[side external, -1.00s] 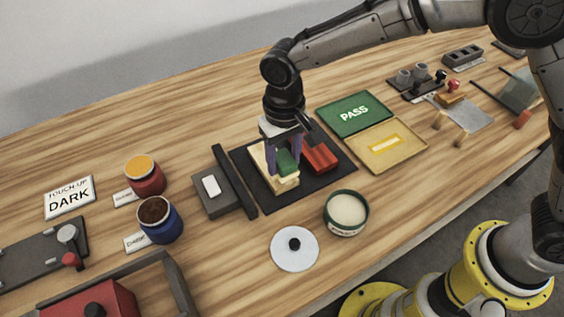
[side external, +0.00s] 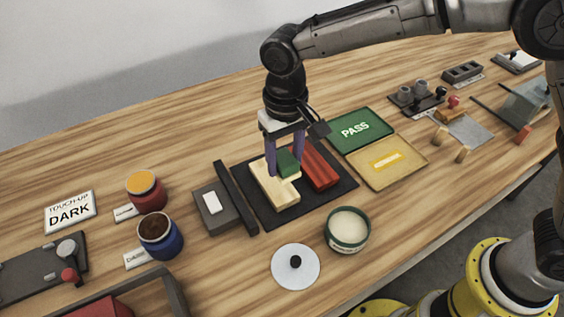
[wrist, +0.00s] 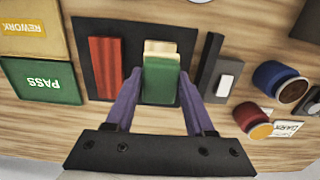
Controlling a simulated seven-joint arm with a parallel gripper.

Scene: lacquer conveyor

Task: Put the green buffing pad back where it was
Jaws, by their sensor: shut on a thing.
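The green buffing pad (side external: 288,162) is held between the purple fingers of my gripper (side external: 284,170), above the pale stepped block (side external: 275,196). In the wrist view the pad (wrist: 161,82) sits between the fingertips (wrist: 160,76) and hides most of the pale block, whose far end (wrist: 160,48) shows past it. The gap under the pad is hard to judge. The pale block lies on the black mat (side external: 268,217). A red ribbed block (side external: 321,166) lies on the mat to the right of the pale block, apart from it.
A grey box with a white button and a dark bar (side external: 214,207) stands left of the mat. A green PASS tray (side external: 342,121) and yellow tray (side external: 412,158) lie to the right. An open tin (side external: 348,227) and white disc (side external: 296,267) are in front. Jars (side external: 160,237) stand left.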

